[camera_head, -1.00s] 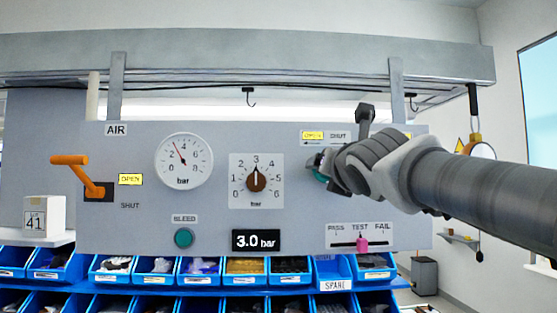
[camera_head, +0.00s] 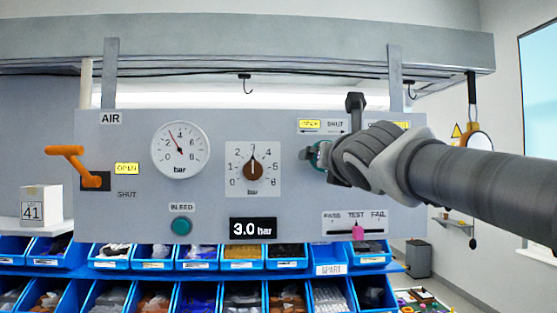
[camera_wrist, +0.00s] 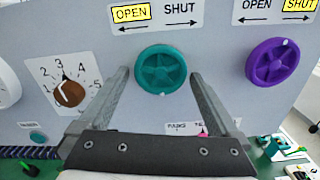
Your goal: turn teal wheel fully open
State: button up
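The teal wheel (camera_wrist: 162,69) is on the grey panel, face-on in the wrist view, with a small pale mark near its lower rim. Above it, the OPEN label (camera_wrist: 131,13) is lit yellow and SHUT is white. My gripper (camera_wrist: 159,76) is open, with one finger on each side of the wheel and a visible gap on both sides. In the head view the teal wheel (camera_head: 320,155) is partly hidden behind my gripper and arm.
A purple wheel (camera_wrist: 272,62) is just right of the teal one, with its SHUT label lit yellow. A brown dial (camera_head: 253,170) and a pressure gauge (camera_head: 180,149) are to the left. A pink slider (camera_head: 358,232) is below. Blue bins (camera_head: 330,270) stand underneath.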

jog(key=s+b, duration=0.3)
jog(key=s, duration=1.4)
jog(key=shift+s, duration=0.2)
